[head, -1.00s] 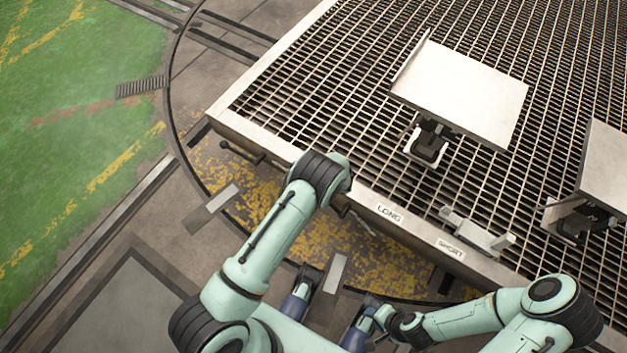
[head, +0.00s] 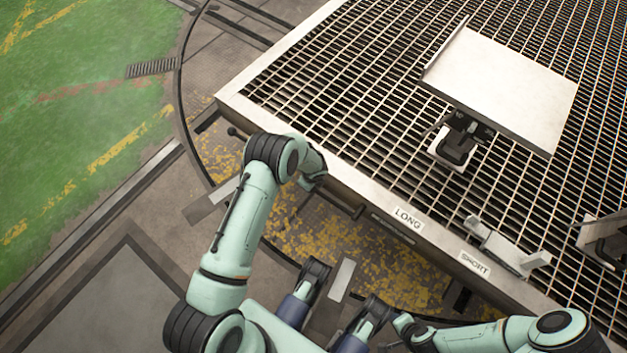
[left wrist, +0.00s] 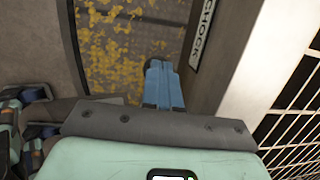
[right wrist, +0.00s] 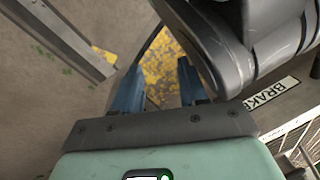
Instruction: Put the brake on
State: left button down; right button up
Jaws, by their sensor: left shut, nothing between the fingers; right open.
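The BRAKE label (right wrist: 272,92) shows on the turntable's side in the right wrist view, at the right. No lever beside it can be made out there. My right gripper (right wrist: 158,67) is open and empty, left of that label, with yellow-flecked floor behind its fingers. My left gripper (left wrist: 158,64) is shut and empty, just left of the CHOCK label (left wrist: 203,30) on the turntable's side. In the head view a rod with a dark ball knob (head: 232,131) sticks out at the deck's left corner; I cannot tell what it works. Both grippers' fingertips are hidden in the head view.
A dark bar (head: 340,203) runs below the near edge. Green floor (head: 80,120) is clear at left.

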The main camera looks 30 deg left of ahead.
pick_arm(q)
jog(key=shift+s+a+f+b, duration=0.1)
jog(key=shift+f+b, duration=0.15)
jog(key=shift+f, duration=0.15)
jog(key=shift+s+a+f+b, duration=0.1)
jog(key=shift+f+b, duration=0.1)
jog(key=shift+f, duration=0.2)
pick_arm(e)
jog(key=shift+s+d+f+g, duration=0.1)
jog(key=shift+s+f+g, duration=0.15)
jog(key=shift+s+f, duration=0.4)
jog(key=shift+s+f+g, duration=0.25)
jog(key=shift+s+f, duration=0.05)
jog(key=shift+s, duration=0.5)
pick_arm(q)
jog(key=shift+r, duration=0.1)
pick_arm(e)
jog(key=shift+w, duration=0.1)
